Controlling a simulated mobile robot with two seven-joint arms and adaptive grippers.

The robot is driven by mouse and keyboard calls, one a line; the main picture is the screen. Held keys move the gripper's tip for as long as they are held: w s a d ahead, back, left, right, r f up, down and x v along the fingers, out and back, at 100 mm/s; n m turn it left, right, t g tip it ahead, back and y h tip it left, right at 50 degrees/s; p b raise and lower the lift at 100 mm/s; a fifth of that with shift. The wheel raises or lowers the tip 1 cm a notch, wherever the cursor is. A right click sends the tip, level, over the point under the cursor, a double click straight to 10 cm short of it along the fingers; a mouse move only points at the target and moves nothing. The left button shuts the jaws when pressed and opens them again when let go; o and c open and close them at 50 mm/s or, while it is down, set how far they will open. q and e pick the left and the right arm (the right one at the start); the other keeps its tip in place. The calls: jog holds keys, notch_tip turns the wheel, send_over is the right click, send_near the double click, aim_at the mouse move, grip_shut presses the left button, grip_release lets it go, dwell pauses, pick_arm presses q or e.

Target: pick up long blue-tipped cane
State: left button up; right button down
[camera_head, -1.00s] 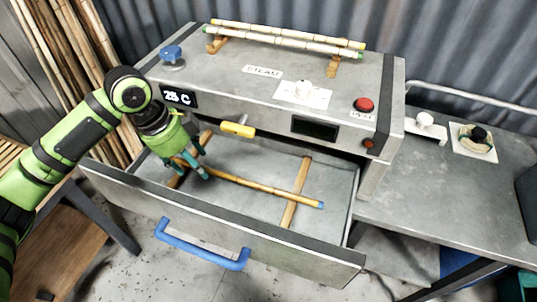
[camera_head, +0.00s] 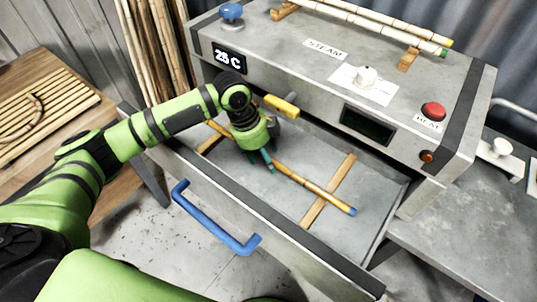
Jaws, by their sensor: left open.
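The long blue-tipped cane (camera_head: 315,187) lies in the open drawer (camera_head: 290,225) of the steam box, resting across two wooden strips (camera_head: 328,191). Its blue tip is at the right end; its left part passes behind my left gripper. My left gripper (camera_head: 259,160) is over the cane, pointing down into the drawer, with its teal fingers open at about the cane's middle. I cannot tell whether the fingers touch the cane. My right gripper is not in view.
The steam box (camera_head: 390,65) stands behind the drawer, with a yellow handle (camera_head: 282,106), a red button (camera_head: 433,111) and a blue knob (camera_head: 231,12). More canes (camera_head: 370,22) lie on top. A blue drawer handle (camera_head: 212,222) juts toward me.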

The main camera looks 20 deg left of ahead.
pick_arm(q)
jog(key=shift+f, duration=0.1)
grip_shut()
dwell(0.3)
